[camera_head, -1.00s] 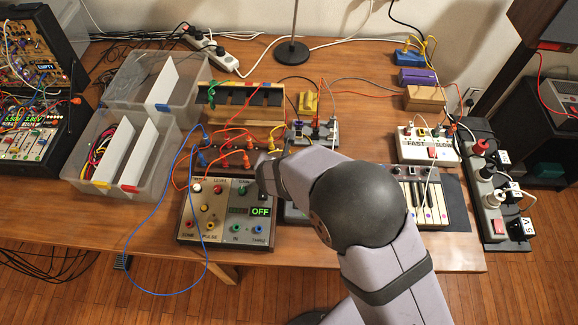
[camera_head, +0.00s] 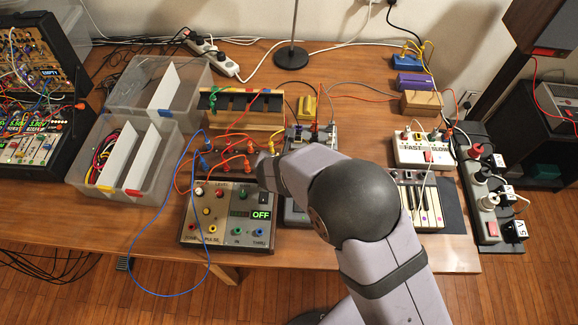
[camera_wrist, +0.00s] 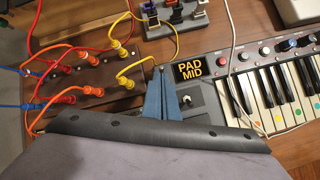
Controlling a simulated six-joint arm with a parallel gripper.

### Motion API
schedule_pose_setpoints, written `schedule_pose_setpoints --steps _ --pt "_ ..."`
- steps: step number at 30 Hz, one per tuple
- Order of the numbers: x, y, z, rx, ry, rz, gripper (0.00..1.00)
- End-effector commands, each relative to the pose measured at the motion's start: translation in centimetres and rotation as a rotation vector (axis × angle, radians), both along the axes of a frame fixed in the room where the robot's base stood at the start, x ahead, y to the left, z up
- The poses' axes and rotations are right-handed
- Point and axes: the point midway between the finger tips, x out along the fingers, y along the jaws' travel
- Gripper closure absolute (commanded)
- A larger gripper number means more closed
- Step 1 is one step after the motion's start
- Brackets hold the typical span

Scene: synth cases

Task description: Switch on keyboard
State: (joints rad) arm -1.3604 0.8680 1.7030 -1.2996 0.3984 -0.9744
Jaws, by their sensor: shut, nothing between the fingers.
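The keyboard (camera_head: 427,205) lies near the table's front edge, its middle hidden behind my arm in the head view. In the wrist view the keyboard (camera_wrist: 275,100) shows white and black keys, knobs and coloured dots. Its left panel has a display (camera_wrist: 190,71) reading "PAD MID" and, below it, a small metal toggle switch (camera_wrist: 186,100). My gripper (camera_wrist: 162,70) has blue fingers, shut and empty, just left of that switch at the keyboard's left end. Whether the fingers touch the panel is unclear. In the head view the fingers cannot be made out.
A grey box (camera_head: 229,233) reading "OFF" stands left of the keyboard. Behind it is a patch strip (camera_wrist: 85,75) with orange, red and yellow plugs. A white cable crosses the keyboard. A FAST/SLOW box (camera_head: 424,153) and a power strip (camera_head: 478,185) are at the right.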

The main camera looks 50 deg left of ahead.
Motion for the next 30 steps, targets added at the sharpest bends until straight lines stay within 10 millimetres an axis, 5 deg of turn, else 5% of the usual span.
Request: schedule_pose_setpoints --steps 17,30 --pt "0.0 0.0 0.5 0.000 0.000 0.000 1.00" --pt "0.1 0.5 4.3 -0.001 0.000 -0.001 1.00"
